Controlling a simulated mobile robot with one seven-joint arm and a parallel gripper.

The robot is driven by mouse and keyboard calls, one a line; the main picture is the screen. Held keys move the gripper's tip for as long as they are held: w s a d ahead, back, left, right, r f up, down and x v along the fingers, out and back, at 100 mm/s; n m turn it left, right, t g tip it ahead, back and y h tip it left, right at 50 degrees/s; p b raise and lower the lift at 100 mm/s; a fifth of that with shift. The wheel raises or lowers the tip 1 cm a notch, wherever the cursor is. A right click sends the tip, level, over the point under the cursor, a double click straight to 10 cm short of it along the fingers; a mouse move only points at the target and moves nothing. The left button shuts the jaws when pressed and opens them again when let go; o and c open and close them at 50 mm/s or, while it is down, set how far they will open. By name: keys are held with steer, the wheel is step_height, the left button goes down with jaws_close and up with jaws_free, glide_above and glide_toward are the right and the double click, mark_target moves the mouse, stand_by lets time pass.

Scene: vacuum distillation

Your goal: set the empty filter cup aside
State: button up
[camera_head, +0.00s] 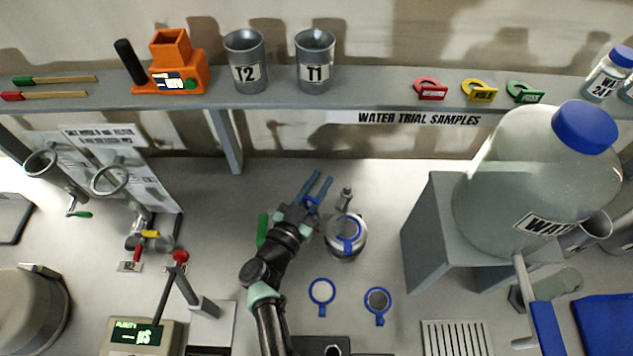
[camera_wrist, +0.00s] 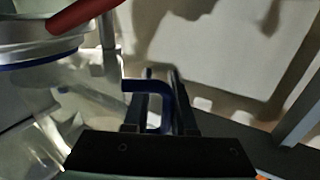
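A round clear and metallic vessel (camera_head: 346,246) stands on the bench, with a blue-trimmed cup-like top (camera_head: 348,229) that may be the filter cup. I cannot see whether it is empty. In the wrist view a bent blue handle (camera_wrist: 160,88) lies between the fingers of my gripper (camera_wrist: 161,76). The fingers do not look closed on it. The vessel's pale rim and blue band (camera_wrist: 45,62) show at the left there; a red bar crosses above them.
Two blue rings with handles lie in front, one clear (camera_head: 322,291) and one dark inside (camera_head: 377,302). A green object (camera_head: 262,230) lies left of my arm. A large water bottle (camera_head: 525,190) on a grey stand is at the right. The shelf (camera_head: 380,92) runs along the back.

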steer(key=shift+a, duration=0.2)
steer(key=v, duration=1.3)
steer(key=shift+b, duration=0.3)
